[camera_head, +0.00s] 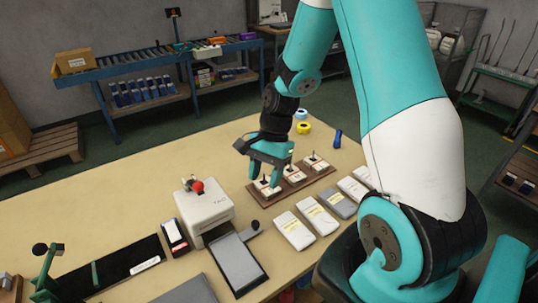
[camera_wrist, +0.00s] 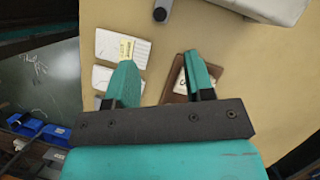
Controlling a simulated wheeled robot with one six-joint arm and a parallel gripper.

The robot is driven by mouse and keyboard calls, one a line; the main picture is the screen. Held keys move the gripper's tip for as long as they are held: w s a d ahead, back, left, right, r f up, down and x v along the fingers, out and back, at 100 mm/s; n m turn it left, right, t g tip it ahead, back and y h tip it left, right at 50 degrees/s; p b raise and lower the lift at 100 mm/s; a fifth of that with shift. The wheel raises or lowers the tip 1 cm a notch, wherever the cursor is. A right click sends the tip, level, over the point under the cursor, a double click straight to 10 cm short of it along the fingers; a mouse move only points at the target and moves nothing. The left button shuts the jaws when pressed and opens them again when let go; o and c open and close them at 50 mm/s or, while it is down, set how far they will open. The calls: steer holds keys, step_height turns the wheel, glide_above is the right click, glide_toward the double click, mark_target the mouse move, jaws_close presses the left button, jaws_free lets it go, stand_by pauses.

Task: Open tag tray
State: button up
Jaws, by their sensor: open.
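The white tag machine (camera_head: 207,207), marked TAG and topped with a red ball, stands on the table left of my gripper. A dark grey flat plate (camera_head: 238,262) extends from its front, and a black knob (camera_head: 254,225) on a short arm sits beside it. I cannot tell which part is the tray. In the wrist view the pale machine (camera_wrist: 270,8) and dark knob (camera_wrist: 161,10) show at the top edge. My gripper (camera_head: 268,178) is open over the left end of the brown peg board (camera_head: 292,191). In the wrist view nothing is between its fingers (camera_wrist: 160,72).
Several white and grey packs (camera_head: 293,230) lie in a row in front of the board. Yellow (camera_head: 303,128) and blue rolls stand behind the board. The table's back left is clear.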

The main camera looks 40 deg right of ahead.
steer(key=v, duration=0.5)
steer(key=shift+d+r, duration=0.1)
steer(key=shift+r, duration=0.1)
steer(key=s+a+r+n, duration=0.5)
steer(key=a+r+n, duration=0.3)
steer(key=a+n, duration=0.4)
steer(key=s+a+r+n+t, duration=0.1)
steer(key=s+a+r+n, duration=0.4)
steer(key=s+a+n, duration=0.3)
steer(key=shift+s+n, duration=0.7)
steer(key=shift+s, duration=0.55)
